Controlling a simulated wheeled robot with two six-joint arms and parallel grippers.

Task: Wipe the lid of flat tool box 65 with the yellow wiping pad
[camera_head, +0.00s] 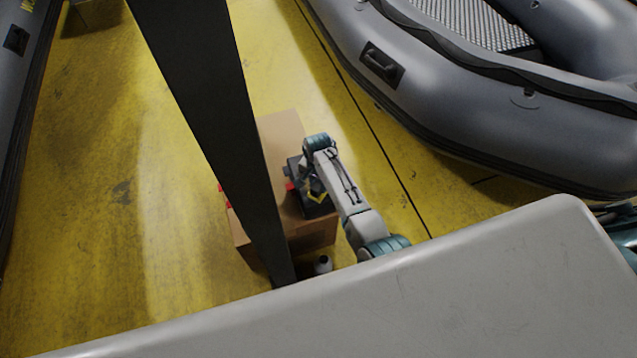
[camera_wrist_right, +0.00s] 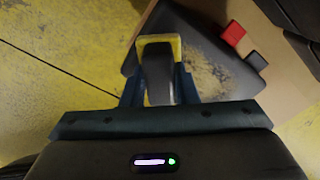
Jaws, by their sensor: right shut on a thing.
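My right gripper (camera_wrist_right: 160,85) is shut on the dark handle of the yellow wiping pad (camera_wrist_right: 160,42) in the right wrist view. The pad is over the dark lid of a flat tool box (camera_wrist_right: 185,20); I cannot tell whether it touches. A yellowish, speckled patch shows on the lid to the right of the pad. In the head view my right gripper (camera_head: 313,186) reaches down over the dark tool box (camera_head: 318,209), and only a little yellow of the pad shows. Any number on the box is unreadable. My left gripper is not in view.
The tool box lies on a cardboard box (camera_head: 282,132), partly hidden by a dark post. A red piece (camera_wrist_right: 232,33) and a dark piece (camera_wrist_right: 256,60) sit beside the lid. A small whitish bottle-like item (camera_head: 323,264) stands nearby. Grey inflatable boats (camera_head: 460,105) flank the yellow floor.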

